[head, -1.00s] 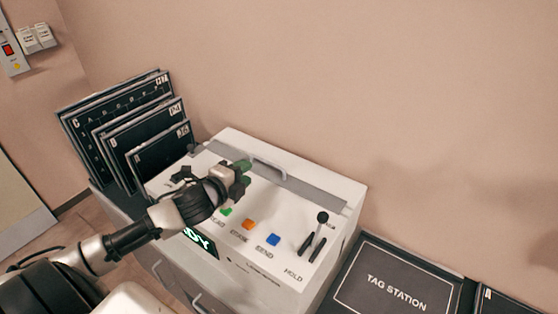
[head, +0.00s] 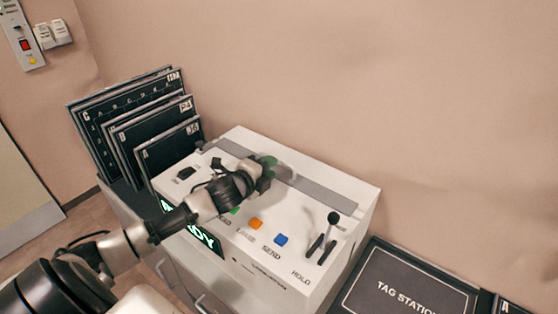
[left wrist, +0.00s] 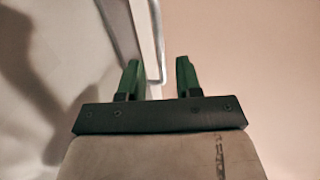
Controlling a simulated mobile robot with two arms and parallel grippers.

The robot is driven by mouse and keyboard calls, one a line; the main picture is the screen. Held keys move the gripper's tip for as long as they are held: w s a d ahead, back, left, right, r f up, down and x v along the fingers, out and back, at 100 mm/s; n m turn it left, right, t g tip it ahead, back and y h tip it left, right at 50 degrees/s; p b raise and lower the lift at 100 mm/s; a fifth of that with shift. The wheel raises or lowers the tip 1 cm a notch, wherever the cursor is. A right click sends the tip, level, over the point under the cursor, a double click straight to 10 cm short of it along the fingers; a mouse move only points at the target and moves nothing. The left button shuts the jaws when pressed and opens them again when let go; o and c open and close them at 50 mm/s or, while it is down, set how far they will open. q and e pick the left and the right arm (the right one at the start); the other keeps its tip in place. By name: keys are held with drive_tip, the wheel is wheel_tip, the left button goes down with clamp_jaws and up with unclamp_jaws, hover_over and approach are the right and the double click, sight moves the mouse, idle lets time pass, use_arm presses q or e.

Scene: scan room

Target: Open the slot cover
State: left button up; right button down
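The slot cover (head: 322,192) is a long grey strip along the back of the white machine's top, and it lies flat. A pale bar handle (head: 290,163) stands on it, partly hidden behind my gripper. My left gripper (head: 268,165), with green fingertips, is at the handle's left part. In the left wrist view my left gripper (left wrist: 158,78) has its fingers apart. A thin metal handle bar (left wrist: 158,40) comes down toward the gap between them; contact cannot be told. My right gripper is not in view.
The white machine (head: 340,240) carries an orange button (head: 256,223), a blue button (head: 281,239) and a black lever (head: 332,220). Dark panels (head: 130,120) stand at its left. A dark tag station board (head: 405,290) lies at the right. The wall is close behind.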

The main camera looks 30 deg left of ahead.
use_arm(q)
drive_tip(key=shift+p+x, duration=0.3)
drive_tip(key=shift+x, duration=2.15)
drive_tip(key=shift+f, duration=0.1)
clamp_jaws()
